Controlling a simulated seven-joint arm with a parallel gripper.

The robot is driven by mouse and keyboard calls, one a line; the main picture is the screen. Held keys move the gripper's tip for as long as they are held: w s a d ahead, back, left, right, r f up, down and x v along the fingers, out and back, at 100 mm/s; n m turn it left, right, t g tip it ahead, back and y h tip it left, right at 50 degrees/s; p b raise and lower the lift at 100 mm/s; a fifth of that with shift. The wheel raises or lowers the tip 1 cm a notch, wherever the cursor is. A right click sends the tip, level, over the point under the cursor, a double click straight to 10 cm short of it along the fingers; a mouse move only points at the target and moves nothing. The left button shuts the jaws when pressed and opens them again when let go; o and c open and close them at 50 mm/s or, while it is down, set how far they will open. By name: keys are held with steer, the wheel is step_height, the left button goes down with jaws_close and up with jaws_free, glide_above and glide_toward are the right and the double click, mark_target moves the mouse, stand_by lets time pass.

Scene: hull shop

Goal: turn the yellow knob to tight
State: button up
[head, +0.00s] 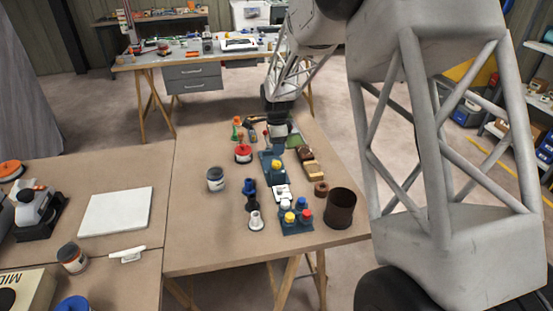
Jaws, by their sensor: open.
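A small yellow knob (277,166) shows on a blue base (266,158) in the middle of the table. My gripper (277,150) points down just above and behind it. The jaws are open, but the fingers are small and dark here, and I cannot tell whether they touch the knob. A second yellow-topped piece (289,217) stands with blue and red ones on another blue base (298,229) nearer the front edge. No marking for tight can be read at this size.
A brown open cup (340,208) stands at the right edge. A grey jar (215,179), a red-topped spool (243,153), blue and white pieces (252,198) and tan blocks (312,170) surround the bases. The table's left half (195,225) is mostly clear.

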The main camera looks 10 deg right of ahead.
mark_target(276, 163)
steer(key=n, duration=1.4)
steer(key=shift+n, duration=0.4)
steer(key=n, duration=0.5)
steer(key=shift+f, duration=0.1)
steer(key=shift+f, duration=3.8)
steer(key=c, duration=0.9)
